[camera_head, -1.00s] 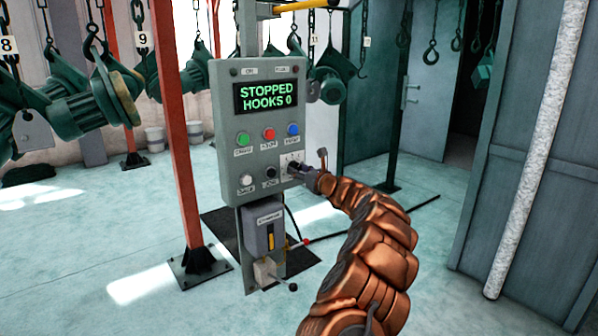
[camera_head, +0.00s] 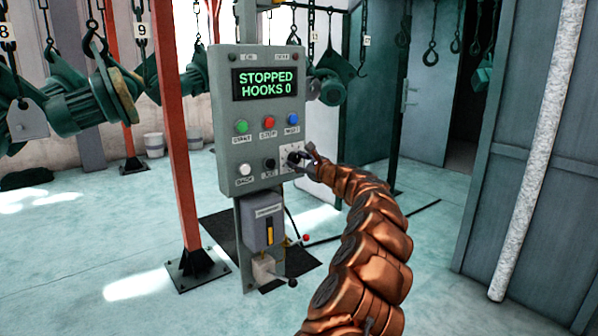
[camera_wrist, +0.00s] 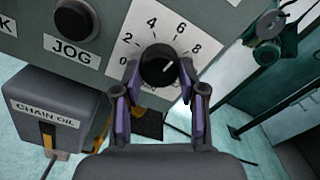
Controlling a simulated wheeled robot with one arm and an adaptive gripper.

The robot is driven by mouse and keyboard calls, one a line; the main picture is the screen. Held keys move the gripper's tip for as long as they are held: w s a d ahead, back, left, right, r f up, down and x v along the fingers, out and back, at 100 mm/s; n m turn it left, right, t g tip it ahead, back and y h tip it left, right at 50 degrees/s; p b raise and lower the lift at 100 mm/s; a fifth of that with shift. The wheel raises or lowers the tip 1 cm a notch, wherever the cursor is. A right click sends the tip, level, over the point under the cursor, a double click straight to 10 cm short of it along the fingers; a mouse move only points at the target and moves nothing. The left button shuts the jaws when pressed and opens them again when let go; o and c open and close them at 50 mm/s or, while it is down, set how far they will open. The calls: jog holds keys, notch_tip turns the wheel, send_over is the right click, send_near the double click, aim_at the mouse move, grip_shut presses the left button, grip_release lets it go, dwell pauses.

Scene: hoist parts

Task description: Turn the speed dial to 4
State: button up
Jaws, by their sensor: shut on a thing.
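The speed dial (camera_wrist: 160,65) is a round black knob on a white plate marked 0, 2, 4, 6, 8 in the wrist view. Its white mark points up and to the right, roughly between 6 and 8. My gripper (camera_wrist: 159,80) has its two fingers on either side of the knob, shut on it. In the head view my gripper (camera_head: 299,160) is at the lower right of the grey control panel (camera_head: 228,100), largely covering the dial. The panel's display (camera_head: 267,90) reads "STOPPED HOOKS 0".
The black JOG button (camera_wrist: 76,19) is left of the dial. A grey chain oil box (camera_head: 264,222) hangs below the panel, with a lever (camera_head: 293,283) under it. A red post (camera_head: 175,130) stands left of the panel. Open floor lies in front.

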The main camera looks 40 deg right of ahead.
jog(key=n+b, duration=0.6)
jog(key=shift+f, duration=0.25)
jog(key=shift+r+n+b, duration=0.25)
jog(key=shift+n+b, duration=1.05)
jog(key=shift+n, duration=0.4)
jog(key=o, duration=1.1)
jog(key=shift+o, duration=0.2)
jog(key=shift+s+r, duration=0.1)
jog(key=shift+s, duration=0.05)
